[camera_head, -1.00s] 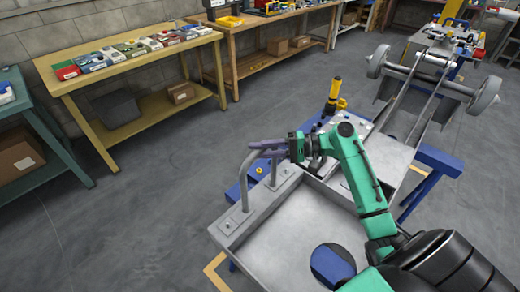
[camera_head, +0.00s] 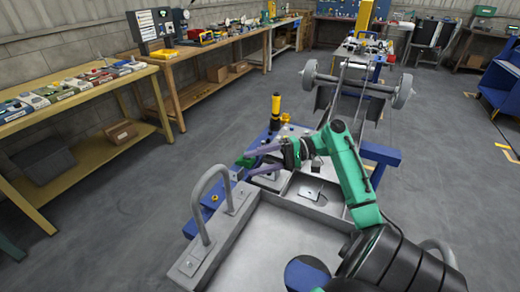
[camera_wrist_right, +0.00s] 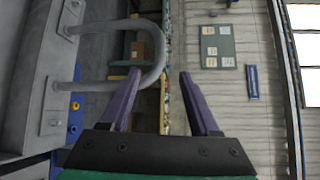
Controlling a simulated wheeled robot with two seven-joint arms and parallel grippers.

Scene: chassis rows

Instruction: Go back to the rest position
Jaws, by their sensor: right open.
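The green right arm reaches over the chassis from the lower right. In the right wrist view the fingers (camera_wrist_right: 160,98) stand apart with nothing between them. The bent grey handle (camera_head: 203,185) on the chassis is left of the gripper. In the wrist view the handle (camera_wrist_right: 158,42) appears behind the left finger; the two views do not show contact. My left gripper is not in view.
A wheeled axle (camera_head: 350,85) lies across the far end of the chassis. A yellow-and-black tool (camera_head: 276,108) stands upright near the blue stand. Workbenches with parts (camera_head: 90,95) line the left wall. Grey floor (camera_head: 445,170) is clear on the right.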

